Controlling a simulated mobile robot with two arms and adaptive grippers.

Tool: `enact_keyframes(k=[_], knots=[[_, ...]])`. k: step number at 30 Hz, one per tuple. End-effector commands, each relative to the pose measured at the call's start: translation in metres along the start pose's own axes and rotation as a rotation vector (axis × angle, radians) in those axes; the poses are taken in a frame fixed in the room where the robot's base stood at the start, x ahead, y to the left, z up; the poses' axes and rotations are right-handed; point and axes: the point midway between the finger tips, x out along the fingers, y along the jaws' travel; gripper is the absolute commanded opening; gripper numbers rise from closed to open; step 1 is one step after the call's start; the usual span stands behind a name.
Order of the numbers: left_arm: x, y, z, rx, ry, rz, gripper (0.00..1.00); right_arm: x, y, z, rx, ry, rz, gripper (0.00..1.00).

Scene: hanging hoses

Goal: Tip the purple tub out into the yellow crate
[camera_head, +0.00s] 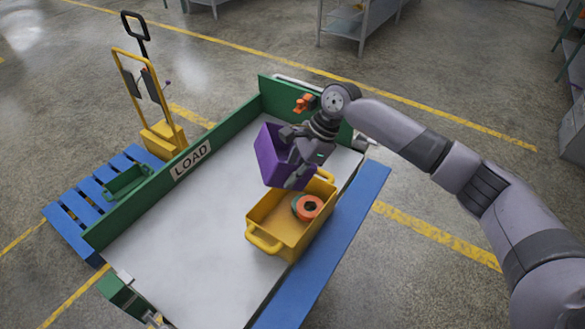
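The purple tub (268,158) is held tilted above the white bed of the cart, at the far end of the yellow crate. My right gripper (293,158) is at the tub's right side and appears shut on it; the exact finger contact is partly hidden. The inside of the tub cannot be seen clearly. The yellow crate (263,242) stands upright on the bed near the right edge, with a handle at each end. An orange ring-shaped thing (308,207) with a green part beside it lies inside the crate. My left gripper is not in view.
The cart's green side wall (145,207) bears a LOAD sign (191,160). A blue ledge (335,240) runs along the right side. A small orange thing (304,103) is at the far wall. A blue pallet (75,212) and yellow pallet truck (160,138) stand left. The bed's left part is clear.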

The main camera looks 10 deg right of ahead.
Motion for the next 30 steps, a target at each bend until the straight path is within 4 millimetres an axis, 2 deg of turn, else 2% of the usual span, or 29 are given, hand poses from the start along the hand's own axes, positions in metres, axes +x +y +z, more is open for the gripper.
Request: enact_keyframes(k=[1,5,7,12,15,30], knots=[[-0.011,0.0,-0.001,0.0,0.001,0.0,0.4,-0.005,0.0,0.004,-0.001,0.016,0.0,0.0],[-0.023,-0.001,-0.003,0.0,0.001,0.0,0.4,-0.005,0.0,0.006,0.0,0.056,-0.001,0.0],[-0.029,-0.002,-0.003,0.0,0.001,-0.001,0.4,-0.005,0.0,0.014,-0.009,0.147,-0.004,0.0],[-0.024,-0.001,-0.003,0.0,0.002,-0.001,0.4,-0.001,0.0,0.02,-0.001,0.369,-0.012,0.0],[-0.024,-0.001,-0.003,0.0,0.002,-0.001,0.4,-0.001,0.0,0.021,0.005,0.442,-0.013,0.0],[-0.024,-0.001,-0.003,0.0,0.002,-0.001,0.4,-0.002,0.0,0.022,0.009,0.488,-0.015,0.0]])
